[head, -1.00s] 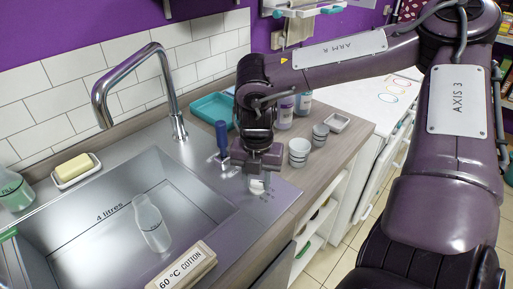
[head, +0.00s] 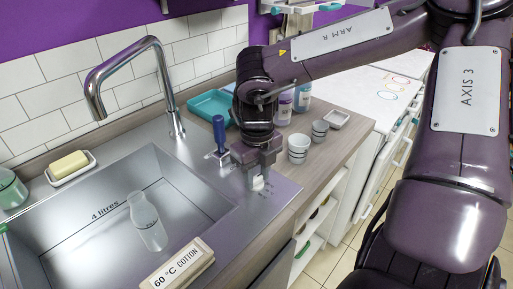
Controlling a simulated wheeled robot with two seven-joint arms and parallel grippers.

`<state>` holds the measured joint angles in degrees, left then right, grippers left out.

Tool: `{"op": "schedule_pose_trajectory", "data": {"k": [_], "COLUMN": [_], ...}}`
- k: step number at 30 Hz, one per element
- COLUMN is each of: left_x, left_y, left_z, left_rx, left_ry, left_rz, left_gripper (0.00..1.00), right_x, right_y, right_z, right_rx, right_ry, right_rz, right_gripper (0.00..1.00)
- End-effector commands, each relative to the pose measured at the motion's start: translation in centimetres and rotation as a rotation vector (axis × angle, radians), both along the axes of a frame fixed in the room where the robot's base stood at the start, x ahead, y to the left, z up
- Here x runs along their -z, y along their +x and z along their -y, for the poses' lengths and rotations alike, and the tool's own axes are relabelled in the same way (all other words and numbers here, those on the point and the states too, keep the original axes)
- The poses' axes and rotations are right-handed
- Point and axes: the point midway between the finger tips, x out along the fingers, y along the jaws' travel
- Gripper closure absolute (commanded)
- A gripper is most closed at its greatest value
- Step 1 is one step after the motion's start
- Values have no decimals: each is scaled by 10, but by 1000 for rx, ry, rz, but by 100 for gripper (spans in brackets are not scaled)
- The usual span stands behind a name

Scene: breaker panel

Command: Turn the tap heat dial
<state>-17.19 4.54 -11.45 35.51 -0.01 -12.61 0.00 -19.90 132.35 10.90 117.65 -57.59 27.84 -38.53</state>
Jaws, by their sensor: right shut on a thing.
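My right gripper (head: 257,180) points down at the steel sink deck beside the basin. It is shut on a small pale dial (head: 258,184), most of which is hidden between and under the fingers. I take this to be the tap heat dial; its markings cannot be read here. A blue-handled lever (head: 219,134) stands upright on the deck just left of the gripper, apart from it. The chrome tap (head: 173,95) arches over the basin behind. My left gripper is not in view.
The sink basin (head: 95,228) holds a clear bottle (head: 147,222). A "60 °C COTTON" block (head: 180,266) lies on the front rim. Striped cups (head: 298,149), bottles (head: 284,108) and a teal tray (head: 211,104) stand close behind and right of the gripper.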

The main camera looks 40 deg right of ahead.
Motion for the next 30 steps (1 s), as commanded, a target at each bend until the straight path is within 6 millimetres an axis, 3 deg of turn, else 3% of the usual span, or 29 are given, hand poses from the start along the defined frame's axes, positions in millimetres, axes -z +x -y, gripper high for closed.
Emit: {"op": "schedule_pose_trajectory", "data": {"k": [9,26,27,30], "left_x": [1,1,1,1], "left_y": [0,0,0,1], "left_z": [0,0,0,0], "left_rx": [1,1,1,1], "left_ry": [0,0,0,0], "left_rz": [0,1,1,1], "left_gripper": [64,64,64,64], "right_x": [0,0,0,0], "right_y": [0,0,0,0], "right_z": [1,1,1,1], "right_rx": [-136,-169,-169,-168], "right_ry": [-1,-1,-1,-1], "right_rz": [1,0,0,0], "right_gripper": [88,88,64,51]}}
